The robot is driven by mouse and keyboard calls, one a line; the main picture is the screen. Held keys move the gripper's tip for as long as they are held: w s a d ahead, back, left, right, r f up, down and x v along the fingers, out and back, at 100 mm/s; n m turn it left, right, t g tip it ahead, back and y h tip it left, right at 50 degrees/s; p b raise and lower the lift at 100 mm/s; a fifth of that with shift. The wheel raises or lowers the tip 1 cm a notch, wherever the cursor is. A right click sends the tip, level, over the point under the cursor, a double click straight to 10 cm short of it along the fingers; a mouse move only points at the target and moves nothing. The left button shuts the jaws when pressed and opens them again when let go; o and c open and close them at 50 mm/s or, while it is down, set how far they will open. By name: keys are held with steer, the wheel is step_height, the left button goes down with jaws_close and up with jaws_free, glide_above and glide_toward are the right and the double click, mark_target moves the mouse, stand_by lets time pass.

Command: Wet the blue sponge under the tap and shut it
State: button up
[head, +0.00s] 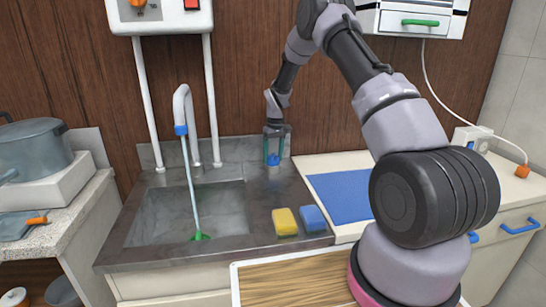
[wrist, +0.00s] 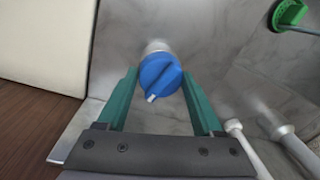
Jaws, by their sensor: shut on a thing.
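The blue sponge (head: 313,218) lies on the steel counter right of the sink, beside a yellow sponge (head: 285,221). I cannot tell whether it is wet. The tap spout (head: 182,105) has a blue collar, and a thin pale stream of water (head: 191,190) runs from it to the green drain (head: 200,236) in the sink. The blue tap knob (wrist: 160,73) sits at the back of the counter, right of the sink. My gripper (head: 273,150) reaches down to it, its green fingers shut on the knob from both sides. It holds no sponge.
The steel sink (head: 150,222) is otherwise empty. A blue mat (head: 340,195) lies on the white counter to the right, and a wooden board (head: 290,285) is in front. A pot (head: 32,145) stands at the left. White pipes rise behind the sink.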

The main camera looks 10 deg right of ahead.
steer(key=o, duration=1.4)
steer(key=shift+c, duration=0.2)
step_height(320, 180, up, 11)
steer(key=shift+d, duration=0.35)
steer(key=shift+w+f, duration=0.1)
steer(key=s+d+r+m+t, duration=0.2)
steer(key=s+r, duration=0.7)
steer(key=r, duration=0.3)
steer(key=s+d+r+m+t, duration=0.1)
steer(key=s+r+m+t, duration=0.1)
steer(key=s+r, duration=0.8)
steer(key=s+d+r+m+t, duration=0.1)
steer(key=s+r, duration=0.1)
steer(key=s, duration=0.8)
steer(key=s+d+r+m+t+y, duration=0.1)
steer(key=s+r+m+t, duration=0.1)
steer(key=s, duration=0.9)
steer(key=shift+s+r+m, duration=0.15)
steer(key=shift+r+m, duration=0.15)
steer(key=shift+r, duration=0.1)
